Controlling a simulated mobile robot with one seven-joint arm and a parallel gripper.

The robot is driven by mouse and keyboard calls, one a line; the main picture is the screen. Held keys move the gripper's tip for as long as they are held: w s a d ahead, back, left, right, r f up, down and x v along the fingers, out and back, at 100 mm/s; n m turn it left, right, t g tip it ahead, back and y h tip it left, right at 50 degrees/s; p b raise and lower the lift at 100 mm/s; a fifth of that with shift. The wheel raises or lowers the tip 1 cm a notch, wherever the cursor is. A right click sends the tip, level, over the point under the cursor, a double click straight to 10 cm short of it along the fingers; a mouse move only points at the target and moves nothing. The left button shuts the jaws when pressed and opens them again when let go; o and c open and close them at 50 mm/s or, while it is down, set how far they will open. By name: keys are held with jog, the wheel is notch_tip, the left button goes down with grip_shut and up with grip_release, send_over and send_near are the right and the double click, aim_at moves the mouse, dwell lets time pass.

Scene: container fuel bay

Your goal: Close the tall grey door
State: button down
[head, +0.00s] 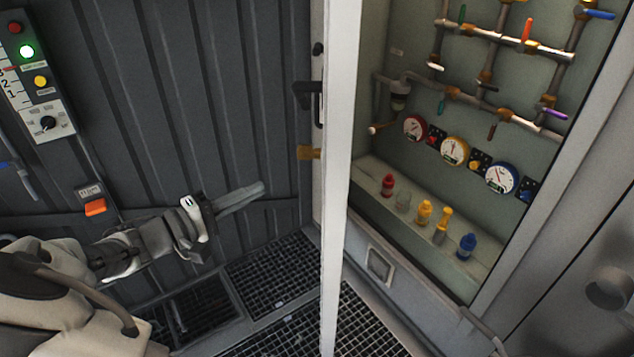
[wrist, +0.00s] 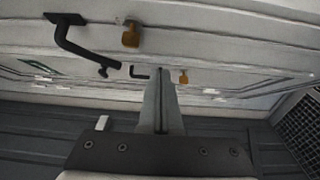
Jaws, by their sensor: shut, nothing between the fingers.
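The tall grey door (head: 336,200) stands open and shows nearly edge-on in the middle of the head view. Its black handle (head: 308,95) and a brass latch piece (head: 308,152) stick out on its left side. In the wrist view the pale door face (wrist: 230,45) lies across the top, with the black handle (wrist: 75,42) and a brass piece (wrist: 131,36). My gripper (head: 258,188) is left of the door, fingers together and empty, pointing towards it. It also shows in the wrist view (wrist: 160,75); contact with the door cannot be told.
Right of the door is an open cabinet with round gauges (head: 454,151), pipes with coloured valves (head: 500,112) and small coloured bottles on a ledge (head: 400,200). A dark ribbed wall (head: 200,90) with a control panel (head: 38,85) is at left. Floor grates (head: 270,270) lie below.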

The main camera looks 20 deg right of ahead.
jog(key=s+d+x, duration=0.1)
jog(key=s+x, duration=0.1)
jog(key=x, duration=1)
jog(key=shift+s+d+p, duration=0.25)
jog(key=shift+d+p, duration=0.2)
jog(key=shift+d, duration=0.05)
jog(key=shift+d, duration=0.1)
